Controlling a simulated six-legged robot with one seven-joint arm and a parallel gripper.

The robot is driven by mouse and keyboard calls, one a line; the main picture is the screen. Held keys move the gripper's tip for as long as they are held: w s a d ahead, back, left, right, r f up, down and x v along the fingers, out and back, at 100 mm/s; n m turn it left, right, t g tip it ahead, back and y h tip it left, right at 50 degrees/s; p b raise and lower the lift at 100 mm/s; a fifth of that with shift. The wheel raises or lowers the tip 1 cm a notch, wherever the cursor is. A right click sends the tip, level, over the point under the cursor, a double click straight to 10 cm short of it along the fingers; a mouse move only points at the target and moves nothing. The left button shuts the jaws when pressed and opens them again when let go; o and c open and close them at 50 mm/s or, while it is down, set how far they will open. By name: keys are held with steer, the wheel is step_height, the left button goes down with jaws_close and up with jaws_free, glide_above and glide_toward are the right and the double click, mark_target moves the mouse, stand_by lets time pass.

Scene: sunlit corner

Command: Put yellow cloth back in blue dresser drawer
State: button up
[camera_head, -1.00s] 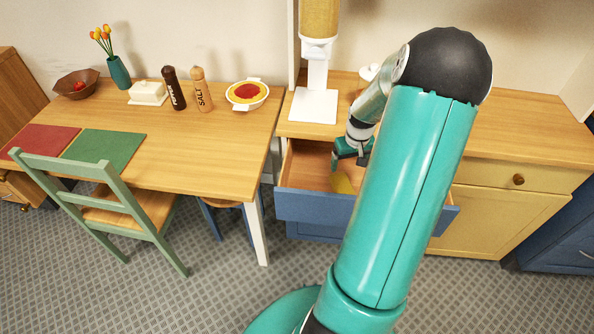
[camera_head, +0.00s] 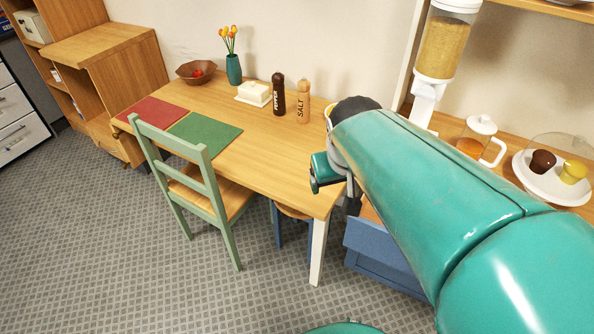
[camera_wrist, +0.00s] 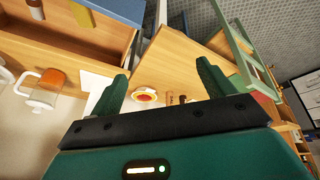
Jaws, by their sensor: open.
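The blue dresser drawer (camera_head: 385,250) is pulled out at the lower right of the head view, largely behind my arm. In the wrist view its blue front (camera_wrist: 115,10) and wooden inside show at the top left. A small yellowish patch (camera_wrist: 82,15) lies inside the drawer there; it may be the yellow cloth, but it is too small to be sure. My gripper (camera_wrist: 163,84) is open, with nothing between its fingers. In the head view my gripper (camera_head: 322,175) is beside the dining table's right end, partly hidden by my arm.
The dining table (camera_head: 265,155) holds a butter dish (camera_head: 254,94), shakers, a vase and a fruit bowl. A green chair (camera_head: 195,185) stands in front. On the counter are a cereal dispenser (camera_head: 440,50), a glass jug (camera_head: 478,140) and a muffin plate (camera_head: 550,185). The left floor is clear.

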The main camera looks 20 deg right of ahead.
steer(key=s+a+r+n+t+y, duration=0.1)
steer(key=s+a+r, duration=0.1)
steer(key=s+a, duration=0.4)
steer(key=shift+s+a+r+y, duration=0.15)
steer(key=shift+a+r+y, duration=0.2)
steer(key=shift+a, duration=0.6)
steer(key=shift+f, duration=0.1)
